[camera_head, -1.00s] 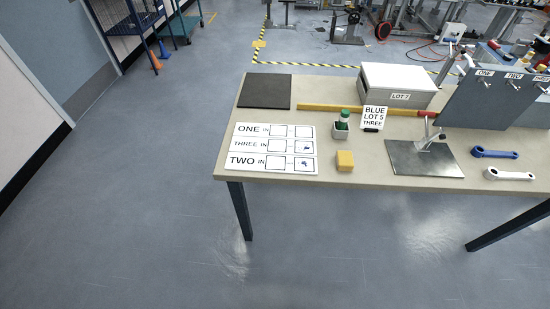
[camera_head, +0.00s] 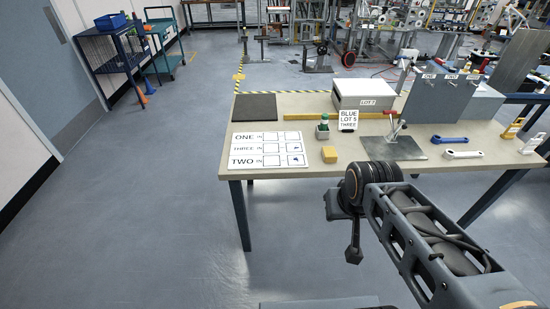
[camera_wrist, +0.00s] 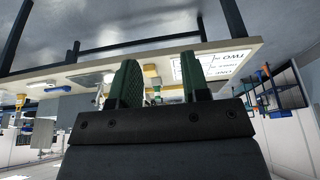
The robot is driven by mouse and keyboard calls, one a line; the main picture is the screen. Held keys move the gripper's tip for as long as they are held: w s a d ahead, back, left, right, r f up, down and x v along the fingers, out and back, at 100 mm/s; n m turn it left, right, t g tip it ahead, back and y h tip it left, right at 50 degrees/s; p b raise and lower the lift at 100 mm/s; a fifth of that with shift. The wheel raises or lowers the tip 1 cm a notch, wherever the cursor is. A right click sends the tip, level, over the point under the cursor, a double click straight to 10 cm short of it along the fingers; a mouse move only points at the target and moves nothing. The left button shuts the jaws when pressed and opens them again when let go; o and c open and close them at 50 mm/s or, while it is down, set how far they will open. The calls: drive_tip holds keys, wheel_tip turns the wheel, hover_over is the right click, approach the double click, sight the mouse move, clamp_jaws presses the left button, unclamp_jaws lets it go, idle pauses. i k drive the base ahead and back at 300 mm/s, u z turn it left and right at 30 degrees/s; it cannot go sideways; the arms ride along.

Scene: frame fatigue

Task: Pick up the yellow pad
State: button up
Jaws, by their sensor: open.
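The yellow pad (camera_head: 329,154) is a small block lying near the front edge of the table (camera_head: 215,205), just right of the white label board. In the wrist view, which is upside down, a yellow patch that looks like the pad (camera_wrist: 151,70) shows between the fingers, beyond them. My gripper (camera_wrist: 160,80) is open, with two green fingers apart and nothing between them. In the head view my arm reaches in from the lower right, in front of the table; its fingers cannot be made out there.
A green-capped bottle (camera_head: 323,128) stands just behind the pad. The label board (camera_head: 268,150) lies left, and a metal plate with a clamp (camera_head: 393,147) is right. Floor left of the table is clear.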

sight(329, 154)
drive_tip(key=u, duration=0.25)
drive_tip(key=i, duration=1)
